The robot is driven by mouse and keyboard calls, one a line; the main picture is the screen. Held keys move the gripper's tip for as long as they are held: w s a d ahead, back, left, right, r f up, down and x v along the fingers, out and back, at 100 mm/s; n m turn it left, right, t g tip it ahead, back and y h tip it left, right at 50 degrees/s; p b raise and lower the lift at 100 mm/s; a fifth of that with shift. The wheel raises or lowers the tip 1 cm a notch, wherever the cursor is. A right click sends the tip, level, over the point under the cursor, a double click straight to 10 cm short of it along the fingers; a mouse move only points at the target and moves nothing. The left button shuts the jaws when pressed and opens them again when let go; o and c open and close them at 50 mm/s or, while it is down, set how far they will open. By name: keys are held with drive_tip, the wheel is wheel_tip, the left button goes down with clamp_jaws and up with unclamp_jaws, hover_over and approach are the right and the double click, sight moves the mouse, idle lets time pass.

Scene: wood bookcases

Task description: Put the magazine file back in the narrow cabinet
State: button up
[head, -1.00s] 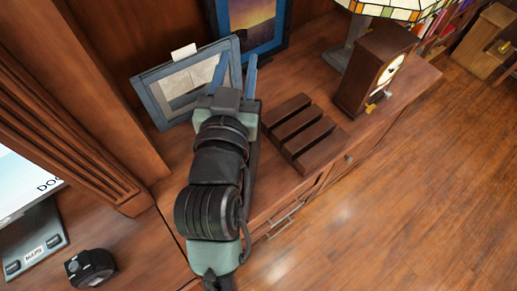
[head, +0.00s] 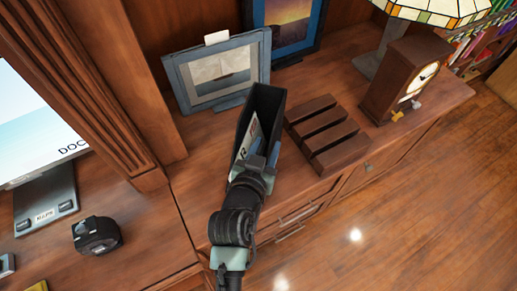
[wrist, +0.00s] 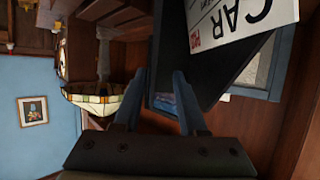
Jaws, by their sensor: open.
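The magazine file (head: 272,108) is a tall black box with an open top and a white printed label. It stands on the wooden cabinet top, between a framed picture and a dark slatted rack. In the wrist view the file (wrist: 190,62) fills the upper right, its label reading "CAR". My gripper (head: 264,156) is at the file's near end; in the wrist view my gripper (wrist: 158,85) has its two blue fingers apart, with part of the file showing beyond and between them. Contact cannot be told. I cannot tell which furniture is the narrow cabinet.
A grey-blue picture frame (head: 218,72) stands behind left, another frame (head: 286,25) at the back. The slatted rack (head: 322,132) lies to the right, before a wooden clock (head: 405,78) and a stained-glass lamp (head: 435,10). A monitor (head: 38,110) and a black tape dispenser (head: 96,235) are left.

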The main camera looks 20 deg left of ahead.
sight(274, 137)
drive_tip(key=shift+d+p+x, duration=0.2)
drive_tip(key=shift+p+x, duration=0.05)
drive_tip(key=shift+x, duration=1.05)
drive_tip(key=shift+d+p+x, duration=0.2)
drive_tip(key=shift+p+x, duration=0.05)
drive_tip(key=shift+x, duration=1.1)
clamp_jaws()
